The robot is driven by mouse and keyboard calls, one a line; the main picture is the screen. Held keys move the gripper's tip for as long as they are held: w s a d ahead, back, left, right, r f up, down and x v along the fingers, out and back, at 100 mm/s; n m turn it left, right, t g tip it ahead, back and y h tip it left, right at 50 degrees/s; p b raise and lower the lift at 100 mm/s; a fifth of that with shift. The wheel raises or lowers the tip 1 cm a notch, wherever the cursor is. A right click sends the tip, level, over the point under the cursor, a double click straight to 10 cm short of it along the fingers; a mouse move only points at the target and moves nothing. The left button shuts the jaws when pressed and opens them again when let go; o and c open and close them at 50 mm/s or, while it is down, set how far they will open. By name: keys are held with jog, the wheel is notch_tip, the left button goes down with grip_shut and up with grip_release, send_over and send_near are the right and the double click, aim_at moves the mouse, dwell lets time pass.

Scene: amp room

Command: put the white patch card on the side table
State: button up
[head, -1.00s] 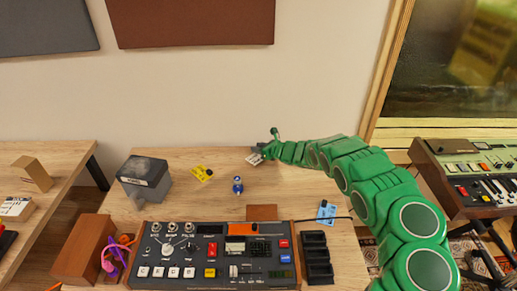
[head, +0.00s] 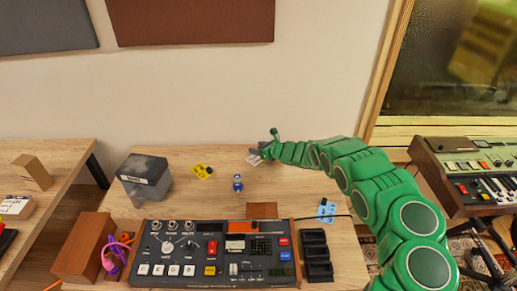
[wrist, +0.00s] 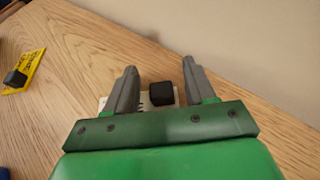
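The white patch card (head: 252,160) lies near the back edge of the wooden desk, partly hidden by my gripper. In the wrist view a strip of the white card (wrist: 145,103) shows between the fingers, with a black block (wrist: 161,93) on it. My gripper (wrist: 157,80) is open, its two grey fingers on either side of the black block with gaps to both. In the head view my gripper (head: 259,153) is low over the card; finger contact cannot be told. A separate wooden table (head: 50,165) stands at the left, perhaps the side table.
A yellow card (head: 202,172), a blue figure-like item (head: 237,183) and a grey box (head: 144,180) stand left of my gripper. A blue card (head: 326,210), black tray (head: 316,256) and control panel (head: 220,250) are nearer. The wall is close behind.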

jog(key=shift+r, duration=0.15)
jog(key=shift+r, duration=0.45)
jog(key=shift+v, duration=6)
